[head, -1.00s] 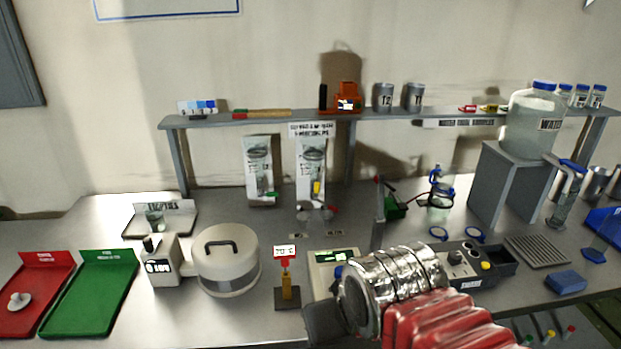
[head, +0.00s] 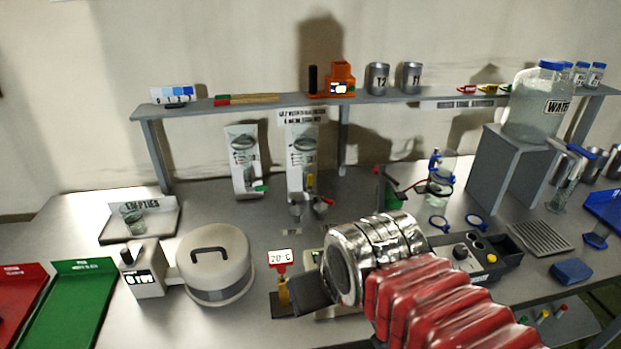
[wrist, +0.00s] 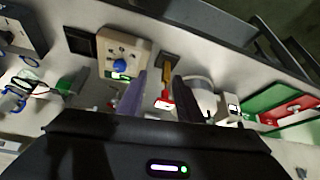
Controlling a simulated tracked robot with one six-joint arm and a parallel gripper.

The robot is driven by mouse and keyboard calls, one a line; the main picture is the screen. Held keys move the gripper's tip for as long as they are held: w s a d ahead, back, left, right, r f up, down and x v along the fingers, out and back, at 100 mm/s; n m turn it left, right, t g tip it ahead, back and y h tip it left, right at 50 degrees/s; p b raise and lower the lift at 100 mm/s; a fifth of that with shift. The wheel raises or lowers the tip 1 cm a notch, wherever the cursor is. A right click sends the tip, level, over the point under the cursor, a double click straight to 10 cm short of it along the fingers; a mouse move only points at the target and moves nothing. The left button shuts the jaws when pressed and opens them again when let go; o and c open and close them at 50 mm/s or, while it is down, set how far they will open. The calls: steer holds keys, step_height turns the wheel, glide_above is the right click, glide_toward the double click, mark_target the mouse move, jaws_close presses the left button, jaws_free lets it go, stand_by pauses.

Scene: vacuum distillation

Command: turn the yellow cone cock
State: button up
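The yellow cone cock (head: 309,180) is a small upright yellow handle on the right-hand white panel (head: 301,150) at the back of the bench, under the grey shelf. A similar panel to its left (head: 243,158) carries a green handle (head: 261,188). In the head view my gripper (head: 287,297) is a dark shape low in front of the panels, well short of the yellow cock; it overlaps the small stand. In the wrist view its two fingers (wrist: 157,88) are apart with nothing between them. I cannot make out the yellow cock in the wrist view.
The stand with a red "20°C" sign (head: 280,262) is by my gripper. A round lidded pot (head: 214,266) is to its left. Two small funnel-like cups (head: 297,211) are below the panel. A control box (head: 465,254) and a water jar (head: 537,104) are at right.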

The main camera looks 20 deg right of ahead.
steer(key=shift+w, duration=0.1)
steer(key=w+d+m+t+h, duration=0.1)
steer(key=w+d+t, duration=0.3)
steer(key=w, duration=0.7)
steer(key=w+d+r+m+t+h, duration=0.1)
steer(key=w+d+t, duration=0.3)
steer(key=w, duration=0.7)
steer(key=w+d+r+m+t+h, duration=0.1)
steer(key=w+d+t, duration=0.3)
steer(key=w, duration=0.7)
steer(key=shift+d, duration=0.3)
steer(key=shift+w+f, duration=0.1)
glide_toward(311, 180)
steer(key=w, duration=0.6)
steer(key=w+d, duration=0.1)
steer(key=w, duration=0.2)
steer(key=shift+w+d, duration=0.35)
steer(key=shift+w, duration=0.4)
steer(key=shift+c, duration=0.4)
